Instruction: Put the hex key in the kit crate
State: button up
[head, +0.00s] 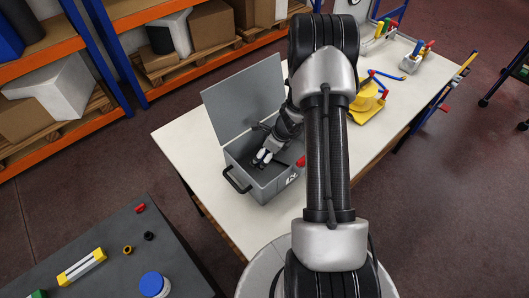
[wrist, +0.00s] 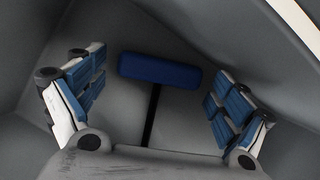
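The kit crate (head: 262,187) is a grey box with its lid (head: 245,97) standing open, on the white table. My gripper (head: 263,157) reaches down inside it. In the wrist view the T-handled hex key (wrist: 158,71), with a blue grip and a thin black shaft, is inside the grey walls of the crate. It lies beyond and between the two fingers of my gripper (wrist: 155,95), which are spread wide with a gap on each side of it. The lower end of the shaft is hidden behind the gripper body. The hex key cannot be made out in the head view.
A yellow holder (head: 368,100) with blue and red tools stands right of my arm. A dark grey bench (head: 105,225) at front left bears a blue round thing (head: 154,284) and small parts. Racks with boxes (head: 212,22) stand behind. The table's left corner (head: 172,135) is bare.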

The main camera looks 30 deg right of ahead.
aim_at(275, 160)
jog(key=shift+r, duration=0.1)
dwell(0.3)
jog(key=shift+r+p, duration=0.25)
jog(key=shift+p, duration=0.05)
jog(key=p+v, duration=0.4)
jog(key=v, duration=0.7)
jog(key=s+a+r+n, duration=0.2)
jog(key=a+r+n, duration=0.5)
jog(key=r, duration=0.3)
jog(key=s+a+r+n, duration=0.1)
jog(key=a+r+n, duration=0.65)
jog(key=r, duration=0.35)
jog(key=s+a+r+n, duration=0.2)
jog(key=s+r+n, duration=0.1)
jog(key=s+n, duration=0.2)
jog(key=s+a+r+n+h, duration=0.1)
jog(key=s+a+r+n, duration=0.1)
jog(key=s+n, duration=0.3)
jog(key=s+a+r+n+h, duration=0.1)
jog(key=s+a+r+n, duration=0.1)
jog(key=s+n, duration=0.3)
jog(key=shift+s+a+r+n+t, duration=0.2)
jog(key=shift+s+r, duration=0.25)
jog(key=shift+s, duration=0.35)
jog(key=shift+s+a+r+n+t, duration=0.1)
jog(key=shift+s+a+r+t, duration=0.1)
jog(key=shift+s+r, duration=0.4)
jog(key=shift+s+f+b, duration=0.1)
jog(key=shift+f+b, duration=0.15)
jog(key=shift+b, duration=0.05)
